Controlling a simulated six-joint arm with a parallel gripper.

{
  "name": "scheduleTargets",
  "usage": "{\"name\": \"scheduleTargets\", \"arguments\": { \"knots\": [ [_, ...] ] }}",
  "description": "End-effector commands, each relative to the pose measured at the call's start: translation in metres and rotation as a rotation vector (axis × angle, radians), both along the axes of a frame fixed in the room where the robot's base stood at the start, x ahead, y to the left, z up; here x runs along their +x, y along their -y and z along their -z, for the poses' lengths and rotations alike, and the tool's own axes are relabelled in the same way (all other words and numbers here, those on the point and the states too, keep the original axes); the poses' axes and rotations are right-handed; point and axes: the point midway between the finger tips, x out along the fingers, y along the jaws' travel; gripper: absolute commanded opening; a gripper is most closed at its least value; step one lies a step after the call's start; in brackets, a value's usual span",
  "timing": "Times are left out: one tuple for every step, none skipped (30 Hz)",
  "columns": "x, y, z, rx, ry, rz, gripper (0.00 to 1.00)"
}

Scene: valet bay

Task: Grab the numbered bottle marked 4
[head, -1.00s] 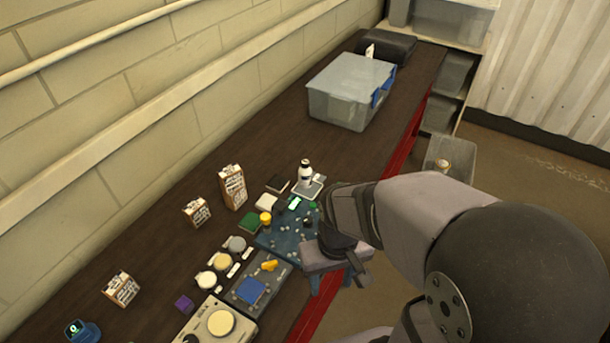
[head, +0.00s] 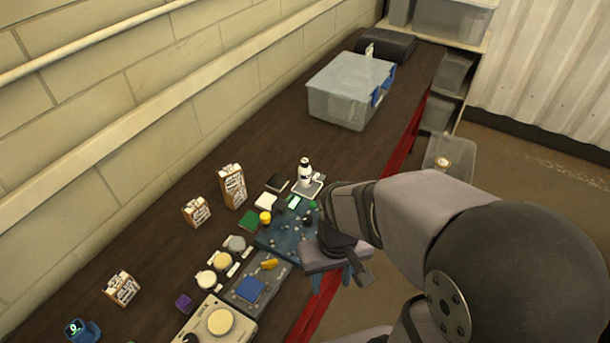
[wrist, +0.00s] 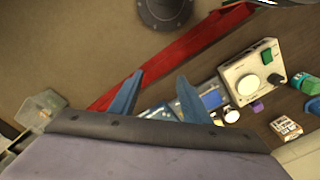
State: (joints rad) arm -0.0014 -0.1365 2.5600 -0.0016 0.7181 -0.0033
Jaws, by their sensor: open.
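A blue mat (head: 275,238) with small bits, a grey tray (head: 238,301) with a blue square, and a scale-like device (head: 198,328) lie on the dark bench. Cartons (head: 232,186) stand towards the wall. A clear bin (head: 330,112) stands farther back, with bare bench before it.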

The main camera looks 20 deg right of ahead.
Motion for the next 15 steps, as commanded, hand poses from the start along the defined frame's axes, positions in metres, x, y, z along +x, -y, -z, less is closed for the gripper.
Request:
{"name": "scheduleTargets", "arguments": {
  "knots": [
    [0.0, 0.0, 0.0, 0.0, 0.0, 0.0, 0.43],
    [0.0, 0.0, 0.0, 0.0, 0.0, 0.0, 0.43],
    [0.001, 0.0, 0.001, -0.001, 0.003, 0.0, 0.43],
    [0.003, 0.001, 0.002, -0.003, 0.007, 0.001, 0.43],
    [0.006, 0.002, 0.003, -0.005, 0.013, 0.002, 0.43],
    [0.011, 0.004, 0.005, -0.009, 0.027, 0.004, 0.43],
    [0.017, 0.006, 0.008, -0.014, 0.041, 0.005, 0.43],
    [0.024, 0.009, 0.011, -0.02, 0.058, 0.006, 0.43],
    [0.036, 0.013, 0.015, -0.028, 0.087, 0.007, 0.43],
    [0.047, 0.017, 0.019, -0.036, 0.114, 0.008, 0.43],
    [0.058, 0.022, 0.023, -0.045, 0.144, 0.008, 0.43],
    [0.077, 0.029, 0.029, -0.058, 0.19, 0.009, 0.43],
    [0.092, 0.034, 0.033, -0.067, 0.23, 0.009, 0.43],
    [0.108, 0.04, 0.038, -0.076, 0.272, 0.007, 0.43],
    [0.13, 0.048, 0.044, -0.088, 0.332, 0.004, 0.43]
  ]
}}
